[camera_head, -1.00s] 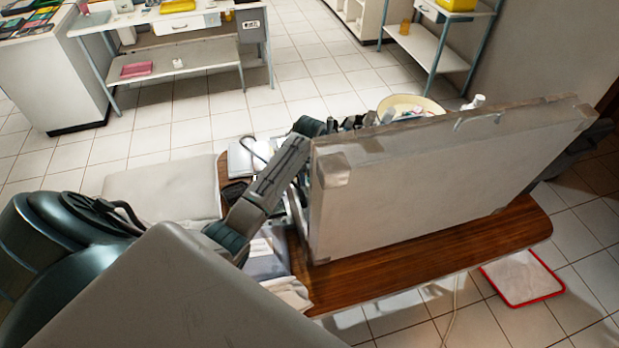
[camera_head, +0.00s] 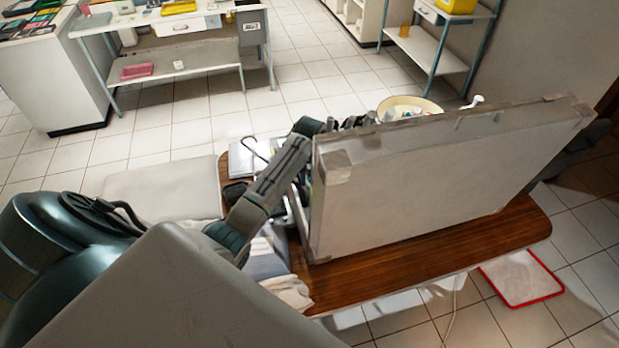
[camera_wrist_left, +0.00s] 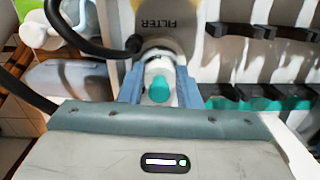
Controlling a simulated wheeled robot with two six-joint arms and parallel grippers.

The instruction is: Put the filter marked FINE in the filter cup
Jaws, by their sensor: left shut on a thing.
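My left gripper (camera_wrist_left: 158,88) is shut on a small white round piece with a teal end (camera_wrist_left: 158,90). It is between the two blue fingers, just by a pale panel printed FILTER (camera_wrist_left: 160,30), which reads upside down in the left wrist view. No FINE mark shows on the piece, and I cannot tell whether it is inside or only in front of a cup. In the head view my left arm (camera_head: 270,185) reaches behind the upright case lid (camera_head: 440,180), which hides its fingertips. My right gripper is not in view.
The lid stands on a wooden table (camera_head: 440,255). A dark hose (camera_wrist_left: 75,40) curves left of the fingers. A rack with dark slots and teal parts (camera_wrist_left: 255,100) is to the right. A cream bowl (camera_head: 412,103) shows behind the lid.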

